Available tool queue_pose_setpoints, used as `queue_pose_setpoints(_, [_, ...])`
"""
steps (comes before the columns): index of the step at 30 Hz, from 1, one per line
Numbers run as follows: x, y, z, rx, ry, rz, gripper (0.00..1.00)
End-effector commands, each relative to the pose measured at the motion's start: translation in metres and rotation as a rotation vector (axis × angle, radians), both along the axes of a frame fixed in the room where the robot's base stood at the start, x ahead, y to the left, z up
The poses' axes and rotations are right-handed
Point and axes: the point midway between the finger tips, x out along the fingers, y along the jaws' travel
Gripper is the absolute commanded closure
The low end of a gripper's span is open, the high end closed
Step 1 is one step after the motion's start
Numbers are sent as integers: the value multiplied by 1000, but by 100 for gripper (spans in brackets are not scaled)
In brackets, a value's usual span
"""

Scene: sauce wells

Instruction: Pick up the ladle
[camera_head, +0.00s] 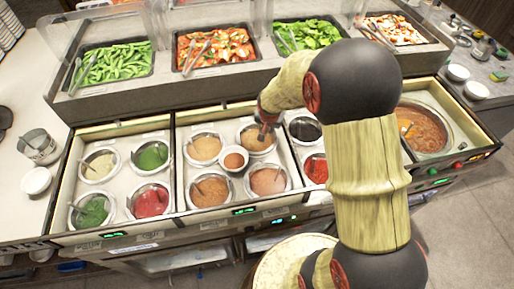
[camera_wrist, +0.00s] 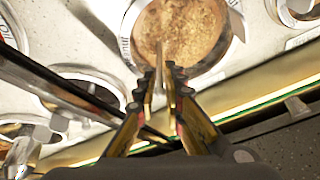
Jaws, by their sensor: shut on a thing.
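The ladle (camera_wrist: 159,52) shows in the wrist view as a thin metal handle standing in a round well of tan, grainy sauce (camera_wrist: 190,30). My gripper (camera_wrist: 165,75) points down at that well, with its fingertips closed on the handle. The ladle's bowl is hidden in the sauce. In the head view my gripper (camera_head: 263,132) is over the tan sauce well (camera_head: 256,142) in the back row of the middle section. The handle is too small to make out there, and my arm covers part of the counter to the right.
Other sauce wells with ladles surround it, including a green one (camera_head: 150,156) and a red one (camera_head: 150,202). A small bowl of orange sauce (camera_head: 234,159) sits close by. A long dark rod (camera_wrist: 60,85) crosses the left of the wrist view. Food trays stand behind.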

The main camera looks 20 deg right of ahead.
Motion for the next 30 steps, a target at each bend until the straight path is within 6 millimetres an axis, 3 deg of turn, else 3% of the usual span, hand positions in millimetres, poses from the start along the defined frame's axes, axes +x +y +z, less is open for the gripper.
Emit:
queue_pose_setpoints(17, [0, 0, 9, -1, -1, 0, 100])
queue_pose_setpoints(23, [1, 0, 37, 0, -2, -1, 100])
queue_pose_setpoints(30, [-35, 7, 78, 0, -4, -1, 100])
